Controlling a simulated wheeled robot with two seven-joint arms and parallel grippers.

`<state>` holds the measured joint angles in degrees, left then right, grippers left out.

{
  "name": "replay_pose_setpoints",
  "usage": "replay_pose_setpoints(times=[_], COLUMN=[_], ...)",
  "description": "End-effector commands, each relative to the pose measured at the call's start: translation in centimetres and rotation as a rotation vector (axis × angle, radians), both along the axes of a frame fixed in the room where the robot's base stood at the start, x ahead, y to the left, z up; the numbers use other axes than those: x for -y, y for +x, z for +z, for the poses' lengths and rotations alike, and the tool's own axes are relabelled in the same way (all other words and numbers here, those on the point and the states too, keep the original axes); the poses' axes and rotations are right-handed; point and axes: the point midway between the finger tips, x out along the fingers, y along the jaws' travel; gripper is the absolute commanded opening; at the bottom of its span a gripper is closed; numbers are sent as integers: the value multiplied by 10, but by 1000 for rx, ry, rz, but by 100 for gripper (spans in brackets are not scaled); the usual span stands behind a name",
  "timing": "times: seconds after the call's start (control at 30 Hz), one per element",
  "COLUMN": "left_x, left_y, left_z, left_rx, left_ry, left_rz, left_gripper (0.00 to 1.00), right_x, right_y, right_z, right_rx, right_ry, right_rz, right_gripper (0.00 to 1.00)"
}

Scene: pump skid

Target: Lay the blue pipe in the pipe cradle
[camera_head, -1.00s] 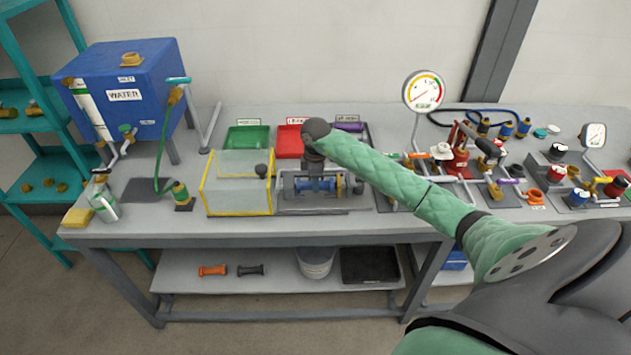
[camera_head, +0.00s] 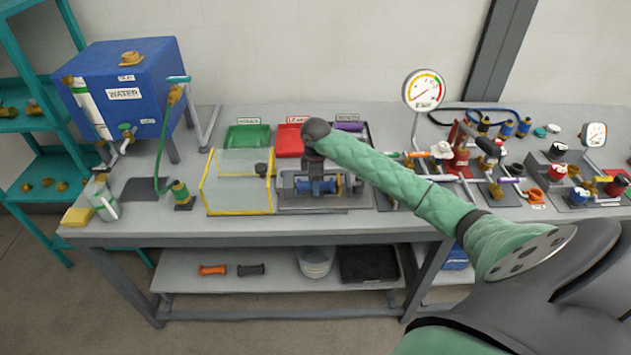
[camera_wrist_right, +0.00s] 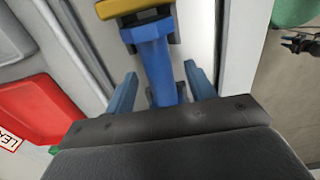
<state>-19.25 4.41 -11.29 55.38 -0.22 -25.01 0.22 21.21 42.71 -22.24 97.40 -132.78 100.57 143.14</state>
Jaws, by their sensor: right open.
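The blue pipe (camera_head: 318,187) lies level in a grey fixture (camera_head: 287,193), which looks like the pipe cradle, at the middle front of the bench. My right gripper (camera_head: 317,178) points down over it from above. In the right wrist view the pipe (camera_wrist_right: 157,62) runs between the two open fingers of my right gripper (camera_wrist_right: 161,88), with a visible gap on each side. A yellow end piece (camera_wrist_right: 122,8) shows at its far end. The palm hides its near end, and how it seats in the fixture is unclear. My left gripper is not in view.
A clear yellow-edged box (camera_head: 237,183) stands just left of the fixture. Green (camera_head: 247,136) and red (camera_head: 289,140) trays lie behind. A gauge (camera_head: 424,91) and several valves and fittings crowd the right. The bench front edge is close.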

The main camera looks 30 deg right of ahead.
Motion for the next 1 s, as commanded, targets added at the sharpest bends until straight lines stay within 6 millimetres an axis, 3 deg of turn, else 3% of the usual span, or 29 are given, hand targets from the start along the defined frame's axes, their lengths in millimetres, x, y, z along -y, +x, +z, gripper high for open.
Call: replay_pose_setpoints(times=[0.13,0.2,0.27,0.6,1.0], left_x=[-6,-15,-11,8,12], left_y=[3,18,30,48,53], left_z=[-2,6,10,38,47], left_rx=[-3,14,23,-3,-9], left_ry=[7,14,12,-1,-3], left_rz=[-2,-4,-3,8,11], left_gripper=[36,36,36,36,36], right_x=[0,1,1,0,0], right_y=[1,1,1,1,0], right_z=[5,15,25,67,79], right_rx=[2,5,4,3,1], right_ry=[0,-1,-1,-1,1], right_rz=[0,1,0,0,0], right_gripper=[55,55,55,55,55])
